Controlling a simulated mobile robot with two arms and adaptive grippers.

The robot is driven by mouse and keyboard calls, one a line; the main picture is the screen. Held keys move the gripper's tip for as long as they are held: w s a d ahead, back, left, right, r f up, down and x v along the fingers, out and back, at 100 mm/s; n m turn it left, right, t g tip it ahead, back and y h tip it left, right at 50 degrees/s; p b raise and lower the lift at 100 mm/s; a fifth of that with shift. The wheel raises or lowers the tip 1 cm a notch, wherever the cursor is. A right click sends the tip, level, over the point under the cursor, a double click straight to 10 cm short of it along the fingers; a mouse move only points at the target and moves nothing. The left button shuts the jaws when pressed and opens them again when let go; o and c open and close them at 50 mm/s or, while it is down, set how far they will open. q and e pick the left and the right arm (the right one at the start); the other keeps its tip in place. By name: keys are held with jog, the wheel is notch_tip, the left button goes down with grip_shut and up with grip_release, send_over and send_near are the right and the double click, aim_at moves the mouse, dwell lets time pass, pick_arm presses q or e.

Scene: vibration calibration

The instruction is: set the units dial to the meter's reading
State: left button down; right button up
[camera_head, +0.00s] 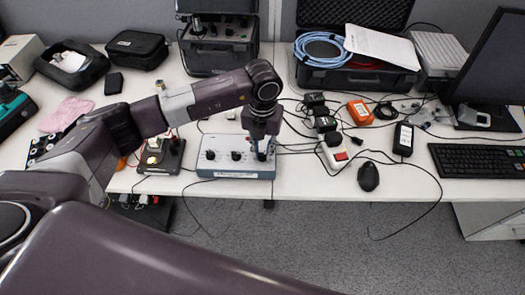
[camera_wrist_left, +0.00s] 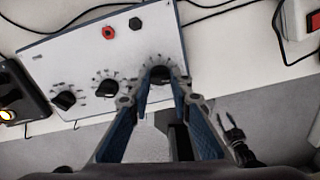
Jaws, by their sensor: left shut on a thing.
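A box with a pale top panel (camera_head: 222,145) and blue-grey front stands near the table's front edge. Three black dials show on it: a left dial (camera_wrist_left: 65,100), a middle dial (camera_wrist_left: 107,88) and a right dial (camera_wrist_left: 160,76). My left gripper (camera_head: 262,154) reaches down from above and is shut on the right dial, its fingers on either side of it in the left wrist view. The dial's marks are too small to read. An orange handheld device (camera_head: 360,112) lies to the right; I cannot tell whether it is the meter. My right gripper is not in view.
A small dark-based device (camera_head: 161,156) stands left of the box. A white power strip with a red switch (camera_head: 340,156), a black mouse (camera_head: 368,177) and cables lie to the right. A keyboard (camera_head: 480,160) is farther right. Open cases stand at the back.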

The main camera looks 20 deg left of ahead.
aim_at(263, 154)
pick_arm(q)
jog(key=n, duration=0.5)
jog(key=shift+n, duration=0.3)
jog(key=n, duration=0.5)
jog(key=shift+n, duration=0.3)
jog(key=c, duration=1.7)
grip_release()
jog(key=shift+c, duration=0.2)
notch_tip(263, 154, up, 12)
